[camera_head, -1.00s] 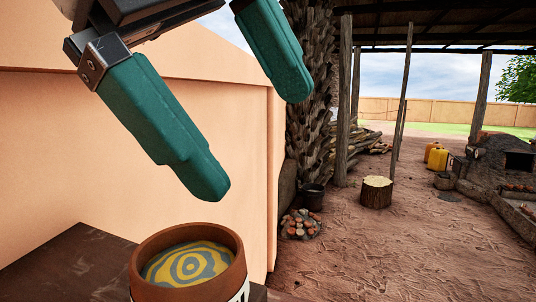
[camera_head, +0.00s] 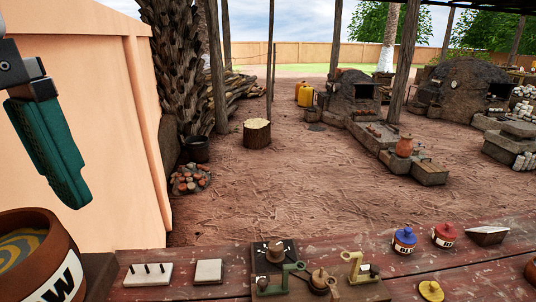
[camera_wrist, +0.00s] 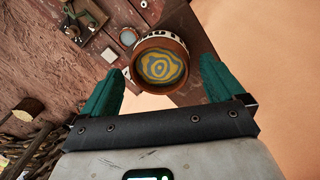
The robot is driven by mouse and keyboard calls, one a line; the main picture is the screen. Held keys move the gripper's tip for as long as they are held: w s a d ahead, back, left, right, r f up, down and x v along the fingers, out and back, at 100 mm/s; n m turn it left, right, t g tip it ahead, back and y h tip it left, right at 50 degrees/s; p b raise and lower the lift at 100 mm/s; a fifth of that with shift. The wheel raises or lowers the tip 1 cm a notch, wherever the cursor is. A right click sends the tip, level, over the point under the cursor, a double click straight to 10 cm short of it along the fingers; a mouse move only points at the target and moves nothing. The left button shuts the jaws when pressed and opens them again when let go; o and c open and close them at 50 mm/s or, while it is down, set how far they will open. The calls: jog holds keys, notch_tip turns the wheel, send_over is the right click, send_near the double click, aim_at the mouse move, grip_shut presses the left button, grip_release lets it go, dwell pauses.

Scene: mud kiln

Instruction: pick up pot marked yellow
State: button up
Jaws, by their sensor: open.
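The pot marked yellow (camera_head: 24,268) is a terracotta pot at the bottom left of the head view, cut off by the edge. My gripper (camera_wrist: 160,68) is open and empty, with green fingers. In the head view one finger of my gripper (camera_head: 52,155) shows above the pot, apart from it; the other finger is out of view.
A peach wall (camera_head: 95,120) rises close behind the pot. On the wooden table (camera_head: 215,260) to the right are a pegged block (camera_head: 148,273), a pale square (camera_head: 208,272), a small mechanism (camera_head: 320,280), and small blue (camera_head: 404,240) and red (camera_head: 445,235) pots. Open dirt ground lies beyond.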

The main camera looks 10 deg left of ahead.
jog(key=shift+f, duration=1.45)
jog(key=shift+c, duration=0.2)
jog(key=c, duration=1.2)
jog(key=shift+o, duration=0.2)
